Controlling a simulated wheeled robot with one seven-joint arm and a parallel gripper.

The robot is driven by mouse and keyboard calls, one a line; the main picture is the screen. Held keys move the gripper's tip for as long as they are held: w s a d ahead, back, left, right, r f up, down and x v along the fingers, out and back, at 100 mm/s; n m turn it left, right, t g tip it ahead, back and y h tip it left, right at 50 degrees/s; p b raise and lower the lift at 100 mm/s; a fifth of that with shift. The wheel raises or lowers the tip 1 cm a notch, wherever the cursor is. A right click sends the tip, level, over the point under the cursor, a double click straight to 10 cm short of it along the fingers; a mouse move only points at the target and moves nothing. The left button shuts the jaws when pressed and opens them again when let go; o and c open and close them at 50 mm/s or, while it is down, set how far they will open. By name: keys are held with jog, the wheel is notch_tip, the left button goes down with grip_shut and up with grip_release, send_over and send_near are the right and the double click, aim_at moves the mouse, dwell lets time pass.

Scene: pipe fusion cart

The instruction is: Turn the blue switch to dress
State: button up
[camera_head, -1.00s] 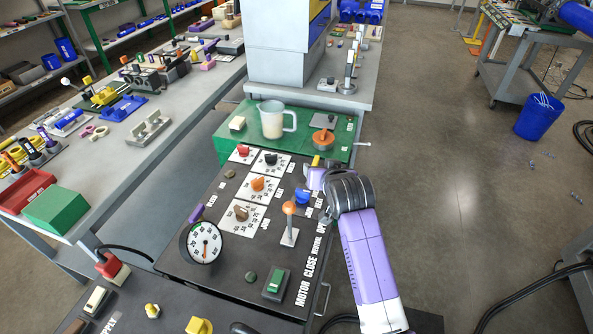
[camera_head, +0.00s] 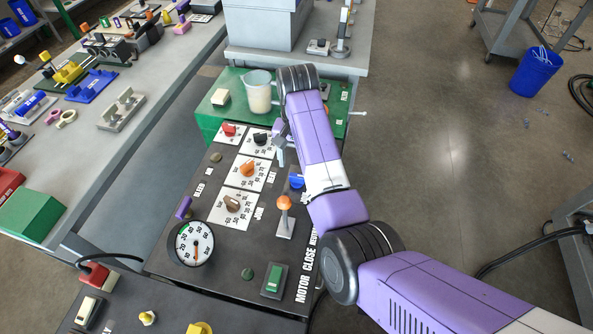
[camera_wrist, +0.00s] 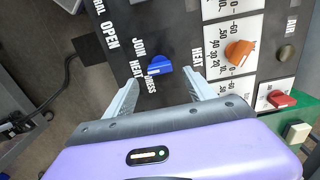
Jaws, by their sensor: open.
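The blue switch (camera_head: 296,181) sits on the black panel (camera_head: 215,261), right of the orange knob in the head view. In the wrist view the blue switch (camera_wrist: 159,65) has the labels JOIN, HEAT and DRESS beside it on its left. My gripper (camera_wrist: 160,84) is open and empty; its two grey fingers stand apart, one on each side of the switch in the picture. I cannot tell how high they are above the panel. In the head view my gripper (camera_head: 280,150) shows partly behind my arm, near the black knob.
An orange knob (camera_wrist: 240,52) and a red knob (camera_wrist: 280,99) stand near the switch in the wrist view. An orange-topped lever (camera_head: 285,203), a gauge (camera_head: 194,244) and a green switch (camera_head: 273,280) are also on the panel. A jug (camera_head: 258,92) stands on the green surface.

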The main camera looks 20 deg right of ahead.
aim_at(297, 175)
jog(key=shift+f, duration=2.8)
jog(key=shift+c, duration=0.4)
jog(key=c, duration=1.3)
jog(key=shift+r+n+p, duration=0.1)
jog(key=shift+n+p, duration=0.3)
jog(key=shift+p, duration=0.05)
jog(key=n+p, duration=0.2)
jog(key=n, duration=0.1)
jog(key=shift+d+n, duration=0.1)
jog(key=shift+n, duration=0.2)
jog(key=n+p, duration=0.1)
jog(key=n, duration=0.4)
jog(key=shift+w, duration=0.1)
jog(key=shift+n, duration=0.4)
